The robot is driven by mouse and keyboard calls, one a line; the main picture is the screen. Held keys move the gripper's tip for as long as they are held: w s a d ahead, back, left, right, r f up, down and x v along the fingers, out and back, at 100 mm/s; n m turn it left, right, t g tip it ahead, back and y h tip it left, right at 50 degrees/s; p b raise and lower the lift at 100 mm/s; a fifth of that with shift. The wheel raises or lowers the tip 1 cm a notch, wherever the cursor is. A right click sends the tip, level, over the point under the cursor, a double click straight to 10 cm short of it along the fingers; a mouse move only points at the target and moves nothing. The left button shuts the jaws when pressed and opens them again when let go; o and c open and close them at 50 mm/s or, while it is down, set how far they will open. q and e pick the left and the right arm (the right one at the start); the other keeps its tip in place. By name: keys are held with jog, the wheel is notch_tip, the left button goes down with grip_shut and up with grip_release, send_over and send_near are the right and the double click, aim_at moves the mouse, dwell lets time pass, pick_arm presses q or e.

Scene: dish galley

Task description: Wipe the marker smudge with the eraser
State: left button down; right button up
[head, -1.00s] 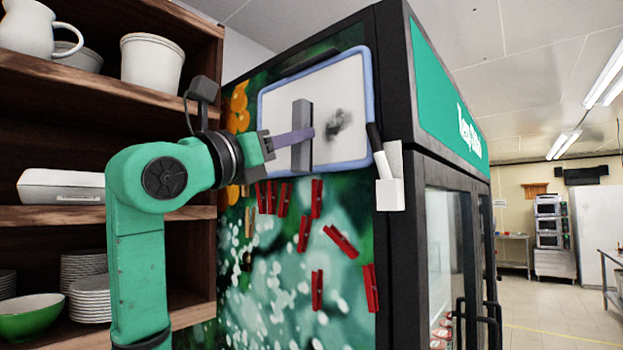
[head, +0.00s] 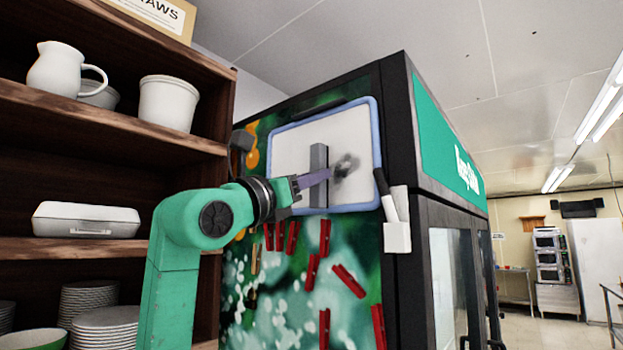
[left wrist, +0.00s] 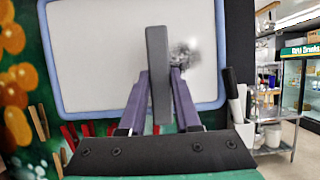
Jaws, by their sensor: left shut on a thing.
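My left gripper (head: 319,178) is shut on the eraser (head: 318,158), a tall grey block held upright in front of the whiteboard (head: 296,140). In the left wrist view the eraser (left wrist: 158,75) stands between the two purple fingers. The whiteboard has a pale blue frame and hangs on the side of the fridge. The dark marker smudge (head: 346,165) is on the board just right of the eraser; it also shows in the left wrist view (left wrist: 187,55), partly hidden by the eraser. I cannot tell whether the eraser touches the board. My right gripper is not in view.
A white holder (head: 397,236) with a black-and-white marker (head: 386,194) sits at the board's lower right. Several red clothespins (head: 348,281) are on the fridge side below. A wooden shelf (head: 110,118) with crockery stands close on the left.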

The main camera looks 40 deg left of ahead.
pick_arm(q)
jog(key=shift+w+f, duration=0.1)
jog(key=shift+w, duration=0.55)
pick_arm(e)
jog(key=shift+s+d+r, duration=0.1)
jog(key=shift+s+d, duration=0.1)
pick_arm(q)
jog(key=shift+w, duration=0.2)
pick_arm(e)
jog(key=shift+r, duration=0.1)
pick_arm(q)
jog(key=shift+w+p, duration=0.35)
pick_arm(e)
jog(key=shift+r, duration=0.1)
pick_arm(q)
jog(key=shift+w, duration=0.1)
jog(key=shift+d, duration=0.1)
